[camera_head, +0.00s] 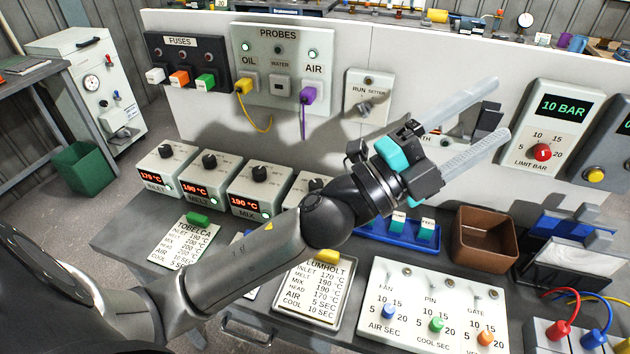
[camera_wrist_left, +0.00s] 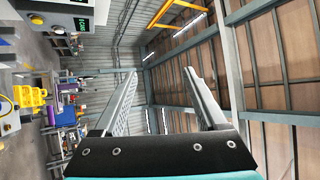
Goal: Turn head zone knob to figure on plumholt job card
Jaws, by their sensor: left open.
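The head zone box with its black knob (camera_head: 316,184) is the fourth in the row. My left arm crosses in front of it and hides its readout. The Plumholt job card (camera_head: 311,292) lies on the bench under a yellow clip, its left top edge covered by my arm. Its head line is small and seems to read 170 °C. My left gripper (camera_head: 500,108) is open and empty, raised in front of the white panel, to the right of and above the head knob. In the left wrist view its two fingers (camera_wrist_left: 160,75) are apart with nothing between them. My right gripper is not in view.
Inlet, melt and mix boxes (camera_head: 256,190) stand left of the head box. The Tobelca card (camera_head: 190,242) lies before them. A blue tray (camera_head: 399,240), a brown bin (camera_head: 485,240) and a timer panel (camera_head: 432,310) crowd the right. The limit bar dial (camera_head: 543,152) is on the panel.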

